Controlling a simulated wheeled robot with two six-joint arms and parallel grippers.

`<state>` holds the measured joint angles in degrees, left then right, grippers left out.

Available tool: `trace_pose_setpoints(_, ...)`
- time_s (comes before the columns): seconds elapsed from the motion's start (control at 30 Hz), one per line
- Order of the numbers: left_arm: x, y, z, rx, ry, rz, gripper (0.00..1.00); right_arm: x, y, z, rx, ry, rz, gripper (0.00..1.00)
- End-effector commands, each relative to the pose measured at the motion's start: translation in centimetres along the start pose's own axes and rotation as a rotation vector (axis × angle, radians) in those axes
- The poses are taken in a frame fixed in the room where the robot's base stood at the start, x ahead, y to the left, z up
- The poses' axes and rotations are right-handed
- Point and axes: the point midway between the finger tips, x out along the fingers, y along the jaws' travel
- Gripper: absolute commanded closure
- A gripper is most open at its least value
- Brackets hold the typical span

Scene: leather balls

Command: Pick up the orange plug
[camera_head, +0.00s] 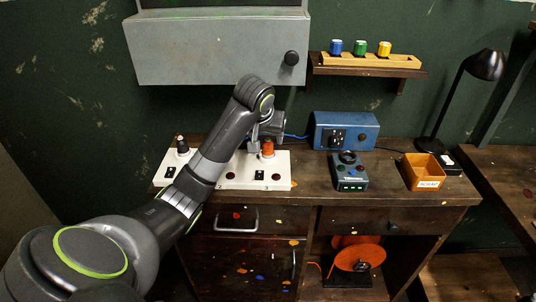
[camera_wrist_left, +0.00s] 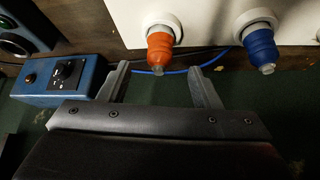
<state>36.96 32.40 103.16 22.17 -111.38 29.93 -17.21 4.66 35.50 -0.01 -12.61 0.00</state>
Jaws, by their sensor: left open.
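The orange plug (camera_head: 267,149) sits upright in a socket on the white panel (camera_head: 240,184) on the desk. It also shows in the left wrist view (camera_wrist_left: 160,50), seated in a round white socket ring. My left gripper (camera_head: 260,136) is over the panel, close to the orange plug. In the wrist view its two fingers (camera_wrist_left: 158,70) are apart, with the orange plug in line with the gap between them. The fingers do not hold it. A blue plug (camera_wrist_left: 259,46) stands to the right of it there; my arm hides it in the head view.
A black plug (camera_head: 182,145) stands at the panel's left. A blue box (camera_head: 345,130), a grey device (camera_head: 349,172), an orange bin (camera_head: 423,171) and a lamp (camera_head: 484,66) stand to the right. A grey cabinet (camera_head: 215,50) hangs above the arm. A blue cable runs behind the panel.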

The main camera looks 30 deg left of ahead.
Motion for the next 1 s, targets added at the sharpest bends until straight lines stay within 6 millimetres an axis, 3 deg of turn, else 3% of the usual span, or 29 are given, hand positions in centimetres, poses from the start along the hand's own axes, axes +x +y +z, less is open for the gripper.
trace_pose_setpoints(0.17,1.3,0.1,0.2,-0.001,-0.003,0.001,0.42,-0.1,0.0,0.0,0.0,0.0,0.0,0.64)
trace_pose_setpoints(0.4,4.8,0.1,0.5,-0.001,-0.002,0.001,0.42,-0.2,0.0,-0.1,0.0,0.0,-0.001,0.64)
trace_pose_setpoints(0.73,5.5,0.1,0.5,0.001,0.001,0.0,0.42,-0.2,-0.2,-0.1,0.001,0.001,-0.003,0.64)
trace_pose_setpoints(1.0,5.5,0.1,0.5,0.0,0.001,0.0,0.78,-0.2,-0.2,-0.1,0.001,0.001,-0.003,0.64)
